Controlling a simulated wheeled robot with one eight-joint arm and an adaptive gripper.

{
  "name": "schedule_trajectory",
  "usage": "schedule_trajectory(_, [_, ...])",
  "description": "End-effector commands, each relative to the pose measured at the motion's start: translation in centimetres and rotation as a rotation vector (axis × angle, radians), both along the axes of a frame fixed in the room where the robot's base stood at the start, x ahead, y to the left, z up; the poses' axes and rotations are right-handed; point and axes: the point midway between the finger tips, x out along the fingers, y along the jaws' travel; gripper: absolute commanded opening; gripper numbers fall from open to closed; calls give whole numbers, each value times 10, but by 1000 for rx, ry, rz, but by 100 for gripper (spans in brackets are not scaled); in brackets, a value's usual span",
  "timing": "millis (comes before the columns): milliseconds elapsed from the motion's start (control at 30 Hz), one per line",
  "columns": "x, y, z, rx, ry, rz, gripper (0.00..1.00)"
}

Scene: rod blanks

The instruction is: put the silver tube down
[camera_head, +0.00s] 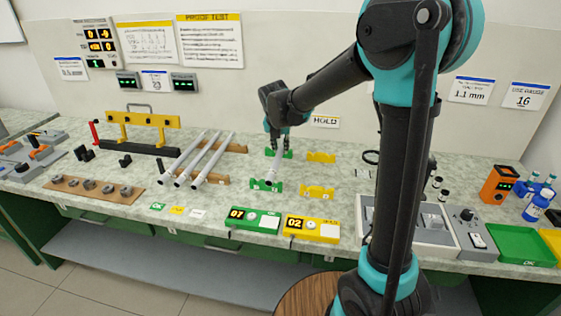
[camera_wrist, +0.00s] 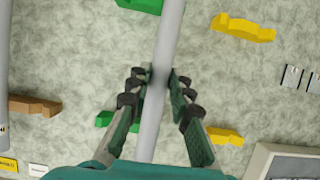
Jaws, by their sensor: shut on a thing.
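The silver tube (camera_wrist: 170,40) runs lengthwise between my fingers in the wrist view, and my gripper (camera_wrist: 161,78) is shut on it. In the head view, my gripper (camera_head: 278,147) is at the green pair of rests, and the tube's near end (camera_head: 270,178) shows by the front green rest (camera_head: 264,186). The back green rest (camera_head: 287,153) is partly hidden by my gripper. In the wrist view, the tube passes over the right part of the back green rest (camera_wrist: 138,4). I cannot tell whether the tube touches the rests.
A yellow pair of rests (camera_head: 318,191) stands empty to the right. Several other tubes (camera_head: 208,160) lie on a brown rack to the left. Green (camera_head: 254,218) and yellow (camera_head: 311,228) counter boxes line the bench's front edge. A grey panel (camera_head: 410,222) stands farther right.

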Motion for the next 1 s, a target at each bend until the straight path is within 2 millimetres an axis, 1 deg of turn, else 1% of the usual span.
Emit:
schedule_trajectory(33, [0,0,-9,0,0,0,0])
schedule_trajectory(100, [0,0,-16,0,0,0,0])
schedule_trajectory(267, [0,0,-27,0,0,0,0])
schedule_trajectory(400, [1,0,-47,0,0,0,0])
schedule_trajectory(500, [0,0,-57,0,0,0,0])
schedule_trajectory(600, [0,0,-61,0,0,0,0])
schedule_trajectory(933, [0,0,-63,0,0,0,0])
schedule_trajectory(967, [0,0,-64,0,0,0,22])
schedule_trajectory(1000, [0,0,-63,0,0,0,26])
